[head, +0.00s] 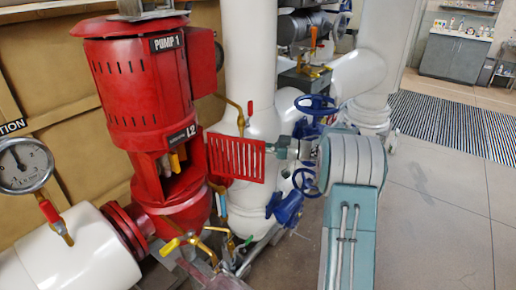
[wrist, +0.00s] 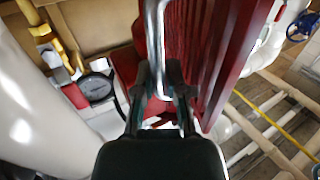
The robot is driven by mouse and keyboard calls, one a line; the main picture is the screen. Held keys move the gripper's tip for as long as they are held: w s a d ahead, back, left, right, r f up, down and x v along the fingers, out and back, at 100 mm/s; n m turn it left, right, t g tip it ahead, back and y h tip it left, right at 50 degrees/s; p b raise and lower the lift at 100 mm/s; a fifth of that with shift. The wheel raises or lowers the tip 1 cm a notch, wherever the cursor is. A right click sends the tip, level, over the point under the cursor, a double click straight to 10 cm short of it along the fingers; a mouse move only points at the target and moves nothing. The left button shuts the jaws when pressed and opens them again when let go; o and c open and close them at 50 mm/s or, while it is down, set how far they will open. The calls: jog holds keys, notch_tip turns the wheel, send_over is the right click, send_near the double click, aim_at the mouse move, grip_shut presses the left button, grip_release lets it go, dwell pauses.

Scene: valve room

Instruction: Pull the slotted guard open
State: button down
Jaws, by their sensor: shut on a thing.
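The slotted guard (head: 236,158) is a red panel with upright slots on the right side of the red pump (head: 143,85) in the head view. It stands out from the pump body, and the opening (head: 172,170) beside it is uncovered. The guard fills the upper middle of the wrist view (wrist: 200,45), seen steeply along its face. A shiny metal handle (wrist: 153,30) runs alongside it. My gripper (wrist: 160,80) is shut on this handle. In the head view my gripper (head: 280,148) is at the guard's right edge, where the handle is too small to make out.
Blue valve wheels (head: 315,104) and white pipes (head: 250,60) stand close behind my gripper. A pressure gauge (head: 22,165) and a white pipe (head: 75,255) are at the left. Small yellow valves (head: 185,242) sit low by the pump. Open floor (head: 440,210) lies at the right.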

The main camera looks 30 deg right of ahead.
jog(key=shift+r, duration=0.1)
jog(key=c, duration=0.7)
grip_release()
jog(key=shift+d, duration=0.1)
jog(key=shift+s, duration=0.1)
jog(key=v, duration=1.2)
